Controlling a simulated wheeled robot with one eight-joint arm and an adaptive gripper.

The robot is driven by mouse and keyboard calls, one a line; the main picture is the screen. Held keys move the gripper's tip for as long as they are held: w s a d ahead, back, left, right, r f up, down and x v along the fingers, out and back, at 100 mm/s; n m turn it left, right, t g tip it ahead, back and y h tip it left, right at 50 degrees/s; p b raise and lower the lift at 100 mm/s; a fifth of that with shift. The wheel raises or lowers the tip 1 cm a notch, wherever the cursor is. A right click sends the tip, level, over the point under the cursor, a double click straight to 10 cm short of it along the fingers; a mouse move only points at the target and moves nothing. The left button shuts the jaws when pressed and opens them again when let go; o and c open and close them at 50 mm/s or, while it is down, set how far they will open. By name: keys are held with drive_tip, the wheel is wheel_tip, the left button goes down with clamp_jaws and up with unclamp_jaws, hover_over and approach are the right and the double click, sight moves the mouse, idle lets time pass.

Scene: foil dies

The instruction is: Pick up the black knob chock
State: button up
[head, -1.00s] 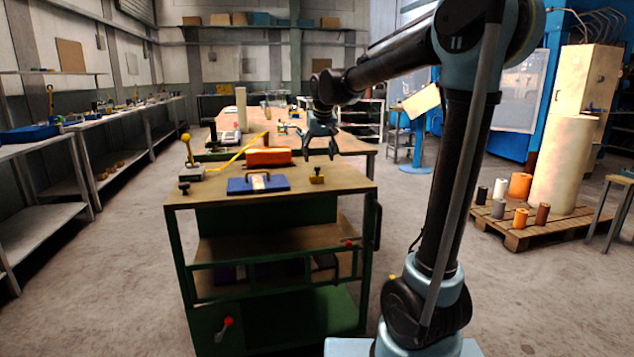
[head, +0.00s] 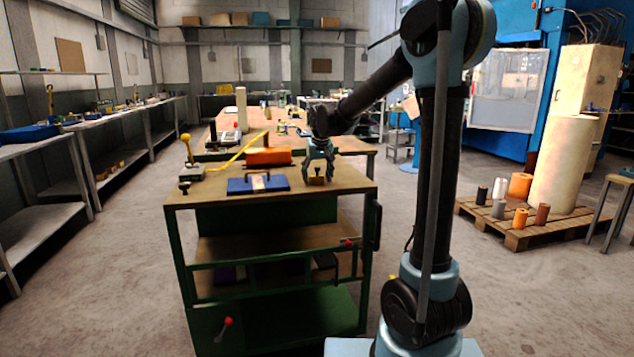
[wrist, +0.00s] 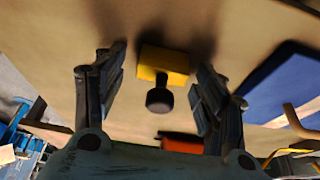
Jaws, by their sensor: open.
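The black knob chock is a small yellow block with a black knob on top. In the head view the chock (head: 317,181) stands at the right of the cart's wooden top, partly hidden by my gripper (head: 318,175). In the wrist view the yellow block and knob of the chock (wrist: 163,62) show between the two fingers of my gripper (wrist: 157,70). The fingers are open, one on each side, with a visible gap to the block. Whether a fingertip touches the wood is unclear.
A blue plate with a handle (head: 243,184) lies left of the chock. An orange cylinder (head: 268,156) lies behind it. A dark knobbed piece (head: 184,187) and a yellow-knobbed lever (head: 188,158) stand at the left. The wood right of the chock is clear.

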drive_tip(key=c, duration=1.2)
drive_tip(key=shift+r, duration=0.15)
